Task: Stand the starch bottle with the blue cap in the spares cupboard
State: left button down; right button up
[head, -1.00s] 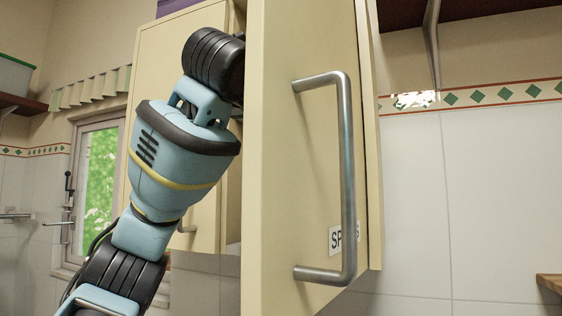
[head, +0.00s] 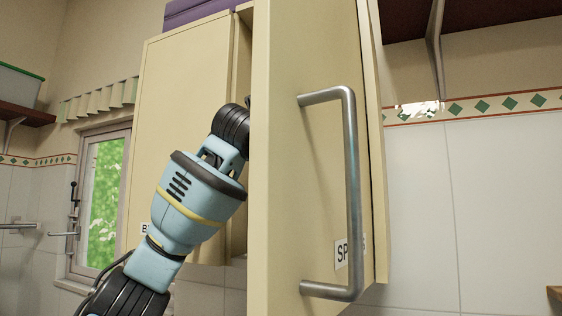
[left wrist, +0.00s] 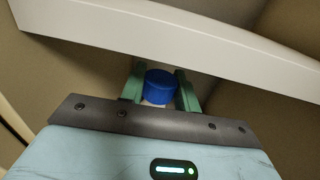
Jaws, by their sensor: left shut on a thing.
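The blue cap (left wrist: 159,86) of the starch bottle shows in the left wrist view between the two green fingers of my left gripper (left wrist: 160,88), which is shut on the bottle. A little white shows below the cap; the rest of the bottle is hidden. In the head view my left arm reaches up behind the open door of the spares cupboard (head: 315,190), so the gripper and bottle are hidden there. The door carries a partly covered label beginning "SP" (head: 341,254). My right gripper is in neither view.
A pale board edge (left wrist: 190,45) crosses the left wrist view just beyond the bottle. The door's metal handle (head: 352,190) sticks out toward me. A closed cupboard door (head: 185,130) is left of my arm. A purple box (head: 195,10) sits on top.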

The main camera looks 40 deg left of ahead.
pick_arm(q)
jog(key=shift+a+f, duration=0.1)
jog(key=shift+f, duration=0.7)
jog(key=c, duration=1)
grip_release()
jog(key=shift+f, duration=0.1)
jog(key=shift+c, duration=0.2)
jog(key=shift+s+d+r, duration=0.2)
jog(key=v, duration=1.1)
jog(key=shift+s, duration=0.3)
jog(key=shift+f, duration=0.1)
